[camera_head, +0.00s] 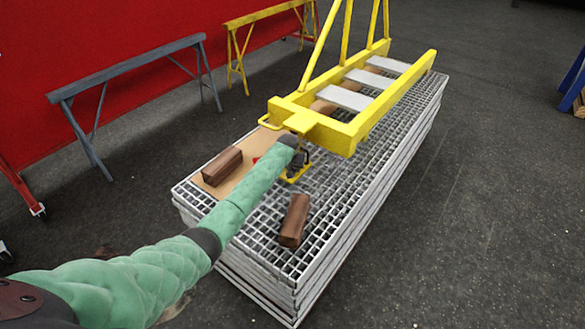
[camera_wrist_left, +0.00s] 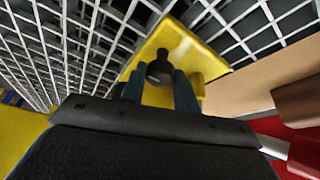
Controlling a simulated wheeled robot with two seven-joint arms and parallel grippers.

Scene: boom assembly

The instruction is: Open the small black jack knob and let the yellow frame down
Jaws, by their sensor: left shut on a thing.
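The yellow frame (camera_head: 345,130) lies above the stack of metal gratings, with grey cross plates and upright yellow bars rising from it. My left arm in its green sleeve reaches to the frame's near end, where the left gripper (camera_head: 299,160) is mostly hidden beside the yellow jack foot (camera_head: 291,179). In the left wrist view, the dark fingers of my left gripper (camera_wrist_left: 160,88) are shut on the small black jack knob (camera_wrist_left: 159,68). A yellow plate (camera_wrist_left: 176,38) of the jack shows behind the knob. My right gripper is not in view.
Brown wooden blocks (camera_head: 222,167) (camera_head: 294,220) lie on the near part of the grating stack (camera_head: 340,235), one on a tan board (camera_head: 243,171). Grey (camera_head: 130,72) and yellow (camera_head: 262,17) trestles stand by the red wall.

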